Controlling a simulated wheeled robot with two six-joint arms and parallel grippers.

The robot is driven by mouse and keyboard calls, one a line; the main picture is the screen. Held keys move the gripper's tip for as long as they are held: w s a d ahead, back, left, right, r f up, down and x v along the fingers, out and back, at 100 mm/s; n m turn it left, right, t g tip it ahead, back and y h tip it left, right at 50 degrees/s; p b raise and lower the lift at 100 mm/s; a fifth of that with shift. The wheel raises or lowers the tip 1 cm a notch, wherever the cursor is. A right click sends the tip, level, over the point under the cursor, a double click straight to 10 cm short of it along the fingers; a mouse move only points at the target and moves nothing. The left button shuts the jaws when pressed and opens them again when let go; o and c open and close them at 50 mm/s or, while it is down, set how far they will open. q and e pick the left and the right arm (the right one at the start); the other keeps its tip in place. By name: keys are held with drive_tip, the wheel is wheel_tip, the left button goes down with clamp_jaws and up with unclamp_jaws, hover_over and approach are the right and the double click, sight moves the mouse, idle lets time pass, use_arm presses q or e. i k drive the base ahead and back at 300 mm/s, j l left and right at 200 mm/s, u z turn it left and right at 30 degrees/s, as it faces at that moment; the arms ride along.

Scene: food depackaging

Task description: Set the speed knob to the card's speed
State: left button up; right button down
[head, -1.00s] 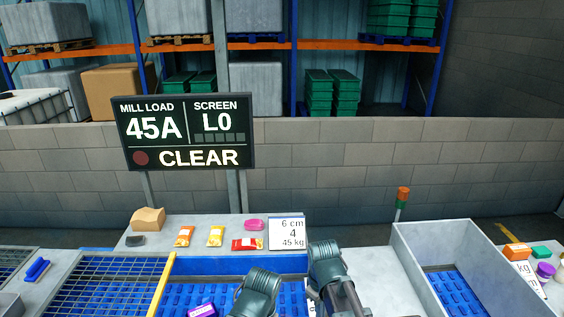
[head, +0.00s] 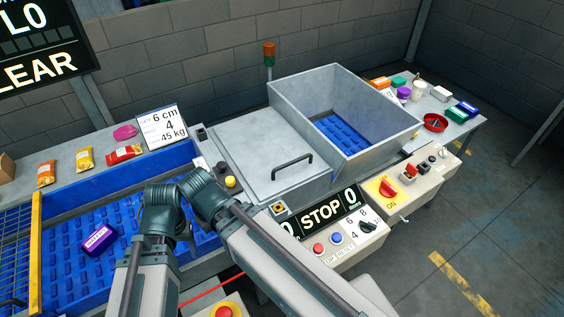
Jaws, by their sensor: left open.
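The speed knob (head: 367,227) is a black rotary knob on the pale control box, with small printed numbers around it. Its pointer is too small to read surely. The card (head: 162,127) stands at the back of the blue tray and reads 6 cm, 4, 45 kg. My left gripper (head: 14,302) shows only as a small dark part at the lower left edge, open and far from the knob. My right gripper is not in view. My arm links with dark joints rise in the lower middle, left of the control box.
A STOP display (head: 320,211) sits above red and blue buttons (head: 318,249). A lidded hopper (head: 262,160) with a handle stands behind. A red-yellow switch (head: 383,190) is to the right. A purple packet (head: 98,240) lies in the blue tray (head: 60,270). Floor at right is clear.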

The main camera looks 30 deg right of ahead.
sight(367, 227)
drive_tip(key=k+l+z, duration=0.1)
drive_tip(key=l+z, duration=0.2)
drive_tip(key=z, duration=0.15)
drive_tip(key=l+z, duration=0.5)
drive_tip(key=z, duration=0.4)
drive_tip(key=k+l+u, duration=0.15)
drive_tip(key=u, duration=0.25)
drive_tip(key=k+l+u, duration=0.2)
drive_tip(key=u, duration=0.2)
